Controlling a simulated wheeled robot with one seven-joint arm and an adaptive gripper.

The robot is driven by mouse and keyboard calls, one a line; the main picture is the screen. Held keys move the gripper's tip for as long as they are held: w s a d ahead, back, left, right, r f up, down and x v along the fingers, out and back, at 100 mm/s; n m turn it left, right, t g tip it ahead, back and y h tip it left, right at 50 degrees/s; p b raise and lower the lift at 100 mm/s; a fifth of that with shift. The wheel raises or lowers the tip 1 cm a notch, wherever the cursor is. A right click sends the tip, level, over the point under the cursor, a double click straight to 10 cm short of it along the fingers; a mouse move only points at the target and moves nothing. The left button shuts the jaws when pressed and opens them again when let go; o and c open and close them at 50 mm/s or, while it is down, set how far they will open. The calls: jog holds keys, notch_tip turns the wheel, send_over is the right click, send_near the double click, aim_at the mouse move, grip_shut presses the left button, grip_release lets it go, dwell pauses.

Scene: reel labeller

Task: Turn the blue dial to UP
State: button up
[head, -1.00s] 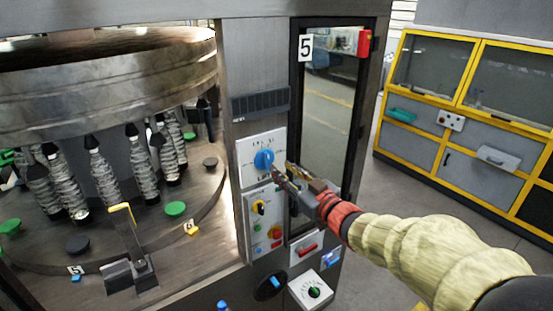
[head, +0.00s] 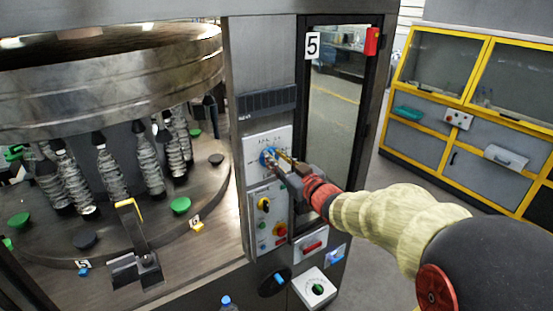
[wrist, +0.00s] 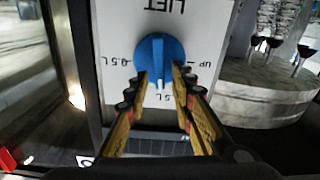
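The blue dial (wrist: 158,52) sits on a white panel marked LIFT, with UP on the right and 0.5 L on the left in the wrist view, where LIFT reads upside down. A pale mark on the dial points down in that view, towards a partly hidden label ending in 5 L. My gripper (wrist: 159,82) is open, its yellow fingers on either side of the dial's lower part; I cannot tell if they touch it. In the head view the dial (head: 266,157) is partly covered by my gripper (head: 279,161).
Below the dial is a panel with a yellow-and-black knob (head: 264,204) and a red-and-yellow knob (head: 280,230). A dark-framed glass door (head: 335,110) stands right of the panel.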

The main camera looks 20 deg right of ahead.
grip_shut()
jog(key=shift+b, duration=0.35)
jog(key=n+b, duration=0.5)
jog(key=b, duration=0.1)
jog(key=a+f+n+b, duration=0.1)
jog(key=n+b, duration=0.4)
jog(key=b, duration=0.2)
jog(key=f+n+b, duration=0.1)
jog(key=n+b, duration=0.5)
jog(key=shift+s+a+b, duration=0.25)
jog(key=shift+b, duration=0.05)
jog(key=shift+n, duration=0.3)
jog(key=shift+o, duration=0.9)
grip_release()
